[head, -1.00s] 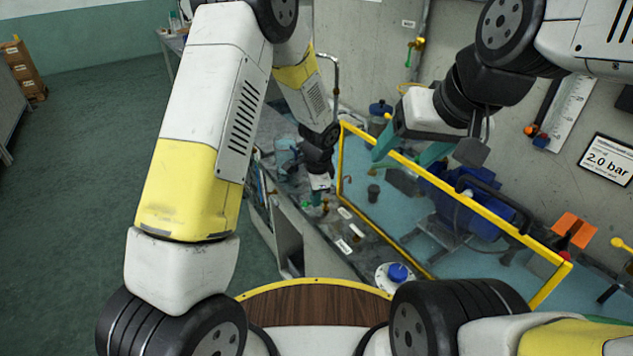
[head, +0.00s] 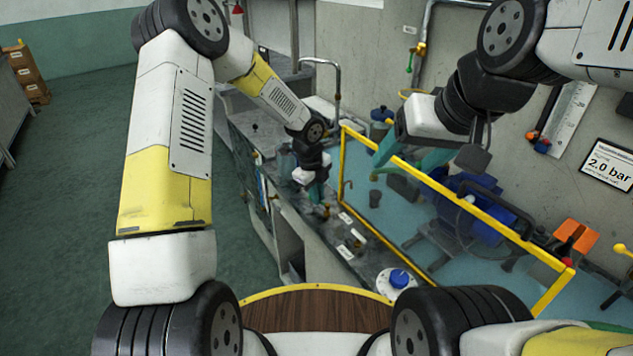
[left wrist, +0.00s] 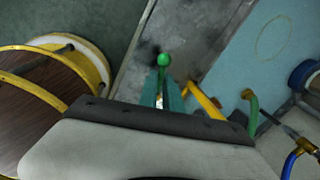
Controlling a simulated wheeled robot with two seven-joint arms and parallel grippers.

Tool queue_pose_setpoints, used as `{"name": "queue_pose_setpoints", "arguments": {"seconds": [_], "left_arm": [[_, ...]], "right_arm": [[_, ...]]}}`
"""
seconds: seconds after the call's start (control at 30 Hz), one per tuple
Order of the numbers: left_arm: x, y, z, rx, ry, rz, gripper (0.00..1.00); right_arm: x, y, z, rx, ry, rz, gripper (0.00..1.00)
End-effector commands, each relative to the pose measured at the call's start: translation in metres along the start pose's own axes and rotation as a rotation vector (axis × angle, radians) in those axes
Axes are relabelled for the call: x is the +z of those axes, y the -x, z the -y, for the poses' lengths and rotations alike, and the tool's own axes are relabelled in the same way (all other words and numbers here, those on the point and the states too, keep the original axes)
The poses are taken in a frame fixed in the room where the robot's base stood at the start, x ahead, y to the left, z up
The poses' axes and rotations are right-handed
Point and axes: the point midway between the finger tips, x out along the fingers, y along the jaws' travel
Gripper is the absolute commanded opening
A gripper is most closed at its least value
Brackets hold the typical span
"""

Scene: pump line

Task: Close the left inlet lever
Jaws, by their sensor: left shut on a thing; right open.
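A lever with a round green knob (left wrist: 164,60) shows in the left wrist view above a grey worktop. My left gripper (left wrist: 162,92) has its teal fingers shut on the lever's stem just below the knob. In the head view my left gripper (head: 318,192) points down at the worktop's edge, left of the yellow frame. The lever is too small and covered there to make out its angle. My right gripper (head: 412,157) is open and empty above the far side of the yellow frame.
A yellow guard frame (head: 458,205) stands right of my left gripper, with a blue pump (head: 480,222) behind it. A blue knob on a white disc (head: 400,278) is nearer. A wall sign (head: 608,163) reads 2.0 bar. The floor at left is clear.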

Motion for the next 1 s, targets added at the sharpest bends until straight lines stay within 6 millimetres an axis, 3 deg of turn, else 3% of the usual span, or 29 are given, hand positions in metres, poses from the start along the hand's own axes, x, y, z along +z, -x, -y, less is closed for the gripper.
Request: {"name": "queue_pose_setpoints", "arguments": {"seconds": [0.4, 1.0], "left_arm": [[0.0014, -0.0016, 0.0087, -0.001, -0.235, -0.046, 0.00], [0.0009, -0.0016, 0.0109, -0.002, -0.290, -0.055, 0.00]], "right_arm": [[0.0000, 0.0000, 0.0000, 0.000, 0.000, 0.000, 0.69], [0.0000, 0.0000, 0.0000, 0.000, 0.000, 0.000, 0.69]]}}
